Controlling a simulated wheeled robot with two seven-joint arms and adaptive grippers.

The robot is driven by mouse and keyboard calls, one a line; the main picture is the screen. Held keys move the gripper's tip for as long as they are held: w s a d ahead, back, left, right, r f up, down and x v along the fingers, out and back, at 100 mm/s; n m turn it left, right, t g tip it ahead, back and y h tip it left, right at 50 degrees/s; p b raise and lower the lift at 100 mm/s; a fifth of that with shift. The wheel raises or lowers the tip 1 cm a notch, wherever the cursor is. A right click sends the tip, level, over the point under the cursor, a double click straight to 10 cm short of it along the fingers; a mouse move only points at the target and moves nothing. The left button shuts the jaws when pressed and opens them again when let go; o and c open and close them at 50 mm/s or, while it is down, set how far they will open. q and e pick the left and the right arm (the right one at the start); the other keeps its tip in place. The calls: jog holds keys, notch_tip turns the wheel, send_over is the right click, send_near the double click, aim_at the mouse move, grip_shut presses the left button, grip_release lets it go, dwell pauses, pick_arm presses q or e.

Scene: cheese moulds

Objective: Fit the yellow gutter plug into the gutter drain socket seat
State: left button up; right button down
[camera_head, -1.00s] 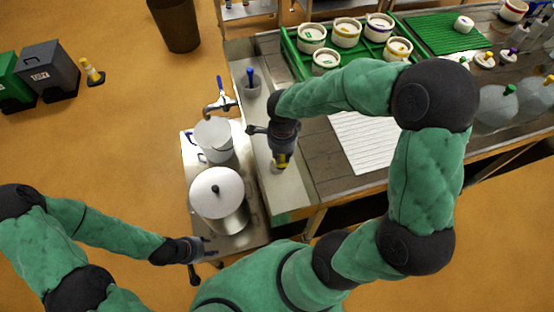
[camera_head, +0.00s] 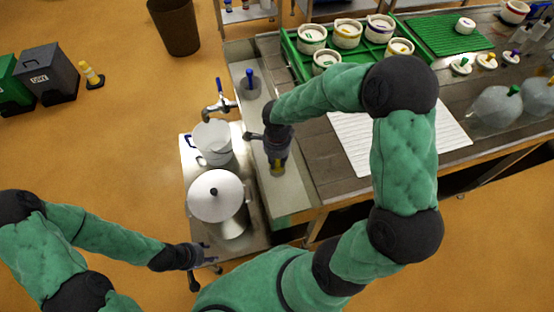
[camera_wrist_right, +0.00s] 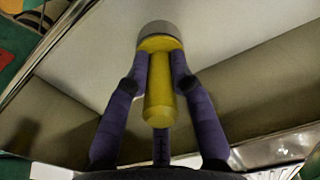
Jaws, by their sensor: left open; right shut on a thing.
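In the head view my right gripper (camera_head: 277,160) is over the pale gutter (camera_head: 297,188) along the table's left end. The drain socket seat is not clearly seen. My left gripper (camera_head: 207,257) is open and empty beside the steel trolley.
A lidded steel pot (camera_head: 217,200) and a white bucket (camera_head: 213,138) stand on the trolley (camera_head: 245,228) left of the gutter. Cheese moulds (camera_head: 347,33) stand on a green tray behind.

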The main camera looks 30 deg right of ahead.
jog(key=shift+f, duration=0.2)
jog(key=c, duration=1.1)
grip_release()
jog(key=shift+r, duration=0.15)
jog(key=shift+r, duration=0.2)
notch_tip(320, 180, up, 12)
jog(key=p, duration=0.4)
jog(key=shift+f, duration=0.1)
